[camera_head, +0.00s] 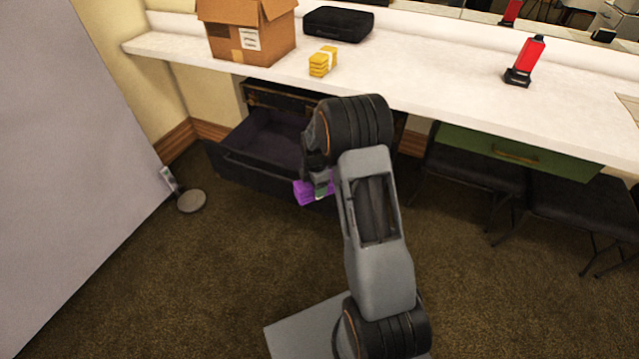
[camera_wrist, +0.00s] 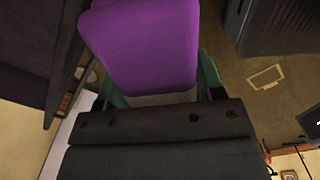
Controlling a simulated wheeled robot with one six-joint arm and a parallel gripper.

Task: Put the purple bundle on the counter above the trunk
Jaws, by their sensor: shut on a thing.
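The purple bundle (camera_head: 306,192) is held in my gripper (camera_head: 322,190), low in front of the open trunk (camera_head: 235,160). In the wrist view the bundle (camera_wrist: 145,45) fills the upper middle, between the green fingers. My gripper is shut on it. The dark trunk stands on the floor under the white counter (camera_head: 410,75), with its lid raised. My arm hides the trunk's right part. The bundle is below the height of the counter top.
On the counter stand an open cardboard box (camera_head: 235,45), a black case (camera_head: 338,24), a yellow bundle (camera_head: 323,61) and a red-and-black device (camera_head: 525,62). Bare counter lies between the yellow bundle and the device. Black stools (camera_head: 475,170) stand under the counter at right.

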